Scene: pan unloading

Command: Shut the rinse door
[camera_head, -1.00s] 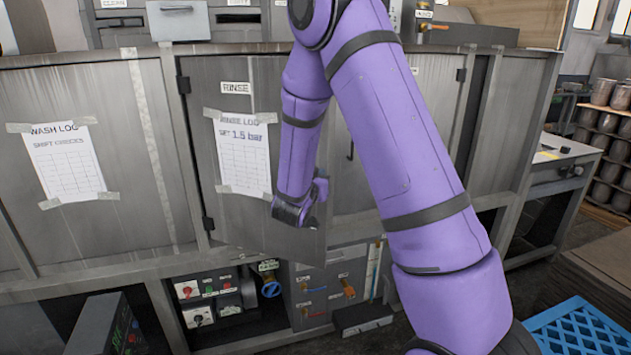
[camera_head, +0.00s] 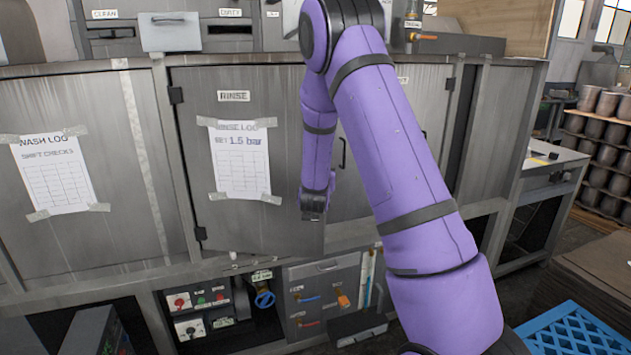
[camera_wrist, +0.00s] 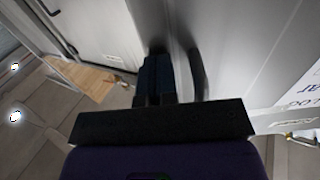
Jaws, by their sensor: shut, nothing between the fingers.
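The rinse door (camera_head: 245,115) is a grey metal panel hinged on its left, labelled RINSE, with a taped rinse log sheet (camera_head: 240,160). Its lower right corner stands a little out from the cabinet, so it looks slightly ajar. My gripper (camera_head: 313,214) is shut and empty at the door's right-hand side. In the wrist view the dark closed fingers (camera_wrist: 156,75) are close to the door face (camera_wrist: 245,45); I cannot tell whether they touch. A dark curved shape (camera_wrist: 197,72), perhaps the handle or a reflection, is beside them. My arm hides part of the door's right edge.
The wash door (camera_head: 60,110) with its log sheet is to the left. Below are a control box (camera_head: 200,305) and a panel of coloured valves (camera_head: 325,295). A blue crate (camera_head: 575,335) stands at the lower right. Shelves of pots (camera_head: 600,140) are at far right.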

